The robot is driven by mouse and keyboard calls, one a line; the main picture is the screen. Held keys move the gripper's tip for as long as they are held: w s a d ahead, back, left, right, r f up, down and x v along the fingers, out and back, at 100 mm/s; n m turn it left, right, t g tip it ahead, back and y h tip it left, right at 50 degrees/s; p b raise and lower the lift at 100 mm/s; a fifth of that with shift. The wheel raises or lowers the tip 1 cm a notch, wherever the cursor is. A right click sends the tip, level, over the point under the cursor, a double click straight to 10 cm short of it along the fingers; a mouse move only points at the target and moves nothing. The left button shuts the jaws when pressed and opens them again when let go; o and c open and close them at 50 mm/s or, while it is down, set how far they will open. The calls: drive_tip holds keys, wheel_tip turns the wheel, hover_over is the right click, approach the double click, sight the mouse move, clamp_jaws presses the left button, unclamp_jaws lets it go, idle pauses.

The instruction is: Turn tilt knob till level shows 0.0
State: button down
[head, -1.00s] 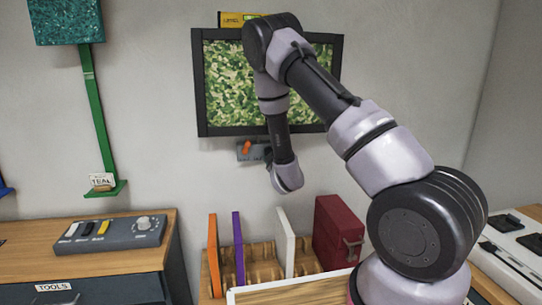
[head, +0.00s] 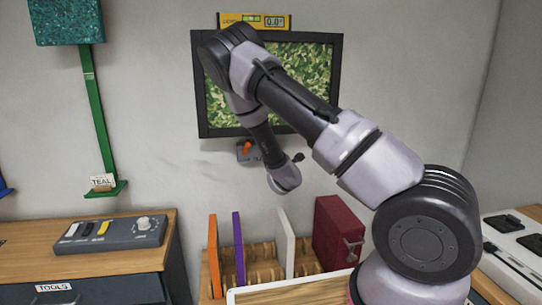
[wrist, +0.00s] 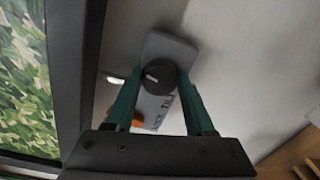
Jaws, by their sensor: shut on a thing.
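The framed green leafy panel (head: 310,60) hangs on the wall. On its top edge sits a yellow level (head: 235,20), whose display (head: 275,21) reads 0.0. Below the frame is a small grey control box (head: 243,153) with an orange lever (head: 248,147). In the wrist view, the round dark tilt knob (wrist: 158,77) with a pale pointer mark sits on the grey box (wrist: 165,47). My gripper (wrist: 160,82) has its green fingers on both sides of the knob, shut on it. My arm hides part of the box in the head view.
Below stand an orange board (head: 214,255), a purple board (head: 238,250), a white board (head: 287,243) and a red case (head: 338,233) in a wooden rack. A grey switch panel (head: 112,232) lies on the left cabinet.

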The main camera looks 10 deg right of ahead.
drive_tip(key=shift+f+n, duration=0.1)
drive_tip(key=shift+n, duration=1)
drive_tip(key=shift+c, duration=1.3)
unclamp_jaws()
drive_tip(key=s, duration=1.1)
drive_tip(key=shift+a+r, duration=0.15)
drive_tip(key=shift+r, duration=0.1)
